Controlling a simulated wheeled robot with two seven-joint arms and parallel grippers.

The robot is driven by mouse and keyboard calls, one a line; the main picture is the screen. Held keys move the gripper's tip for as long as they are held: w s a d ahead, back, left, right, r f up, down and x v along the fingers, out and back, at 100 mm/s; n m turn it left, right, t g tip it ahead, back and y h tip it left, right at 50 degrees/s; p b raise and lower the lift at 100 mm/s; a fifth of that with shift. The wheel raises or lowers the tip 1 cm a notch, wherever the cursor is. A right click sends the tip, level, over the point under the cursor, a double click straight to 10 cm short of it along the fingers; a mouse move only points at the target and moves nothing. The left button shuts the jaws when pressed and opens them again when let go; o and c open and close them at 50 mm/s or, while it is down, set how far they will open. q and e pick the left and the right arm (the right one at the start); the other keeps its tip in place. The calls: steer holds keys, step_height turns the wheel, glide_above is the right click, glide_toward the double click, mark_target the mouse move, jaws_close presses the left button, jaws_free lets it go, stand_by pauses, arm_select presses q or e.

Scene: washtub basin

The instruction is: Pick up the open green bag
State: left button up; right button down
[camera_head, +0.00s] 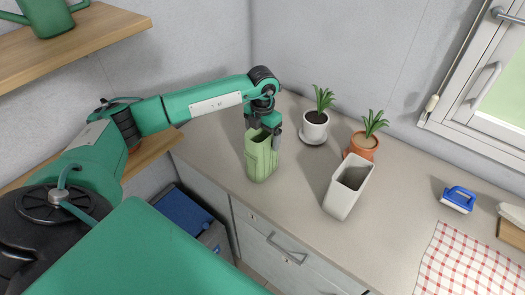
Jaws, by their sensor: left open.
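The open green bag (261,162) stands upright on the counter (293,200), left of the middle. Its top is open. My left gripper (265,130) is right at the bag's top edge, pointing down, with its jaws open. One finger shows at the right side of the bag's rim; whether it touches the bag I cannot tell. The other finger is partly hidden at the bag's opening. My right gripper is not in view.
An empty open white container (341,199) stands right of the bag. Behind are a plant in a white pot (315,126) and one in a terracotta pot (363,146). A blue brush (458,198) and checked cloth (470,265) lie right. A wooden shelf (85,45) hangs upper left.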

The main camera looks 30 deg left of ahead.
arm_select(q)
steer(key=shift+f, duration=0.1)
steer(key=c, duration=1.3)
